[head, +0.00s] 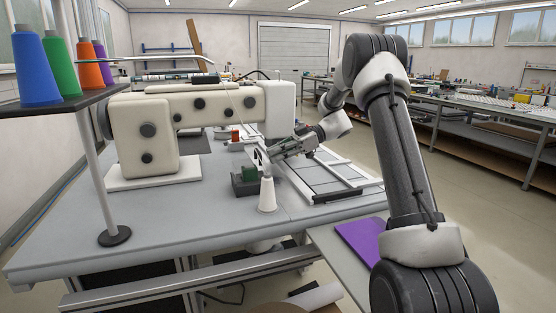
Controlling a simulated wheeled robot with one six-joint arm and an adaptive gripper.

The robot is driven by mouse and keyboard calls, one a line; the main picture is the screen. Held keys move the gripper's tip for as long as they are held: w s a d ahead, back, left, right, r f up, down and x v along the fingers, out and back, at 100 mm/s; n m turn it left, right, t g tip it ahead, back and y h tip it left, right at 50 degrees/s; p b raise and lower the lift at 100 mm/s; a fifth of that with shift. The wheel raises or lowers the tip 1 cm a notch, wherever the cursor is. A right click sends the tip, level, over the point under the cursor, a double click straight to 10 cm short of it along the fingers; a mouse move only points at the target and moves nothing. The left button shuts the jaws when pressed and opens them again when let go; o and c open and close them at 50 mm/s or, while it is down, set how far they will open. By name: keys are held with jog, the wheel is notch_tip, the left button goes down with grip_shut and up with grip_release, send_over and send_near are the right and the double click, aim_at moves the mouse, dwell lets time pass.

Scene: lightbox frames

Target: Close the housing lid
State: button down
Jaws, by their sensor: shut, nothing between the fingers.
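A large beige sewing machine (150,135) with several dark round knobs stands on a grey table at left centre. A white upright block (281,98) stands at its right end. A small dark box with a green part (244,181) sits at the table's front, right of the machine. I cannot make out for certain which part is the housing lid or how far it stands open. My gripper (261,157) is shut and empty, just above and right of the dark box, reaching in from the right. Whether it touches anything is too small to tell.
A white cone (267,195) stands just below my gripper. A white rail frame (330,178) lies to the right. A thread stand (92,165) with coloured spools rises at front left. A purple sheet (360,240) lies at the lower right.

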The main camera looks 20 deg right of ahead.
jog(key=d+f, duration=0.1)
jog(key=d, duration=0.9)
jog(key=s+a+r+m+h, duration=0.3)
jog(key=s+r+m+h, duration=0.1)
jog(key=s, duration=0.5)
jog(key=s+a+r+m+h, duration=0.25)
jog(key=s+r+m, duration=0.25)
jog(key=s, duration=0.5)
jog(key=s+d+f+m+t+h, duration=0.1)
jog(key=s+m+h, duration=0.3)
jog(key=s, duration=0.5)
jog(key=s+d+f+m+t+h, duration=0.1)
jog(key=s+d+m+t+h, duration=0.2)
jog(key=s, duration=0.7)
jog(key=shift+s+d+f+m+h, duration=0.25)
jog(key=shift+d+m+h, duration=0.1)
jog(key=shift+d+m, duration=0.55)
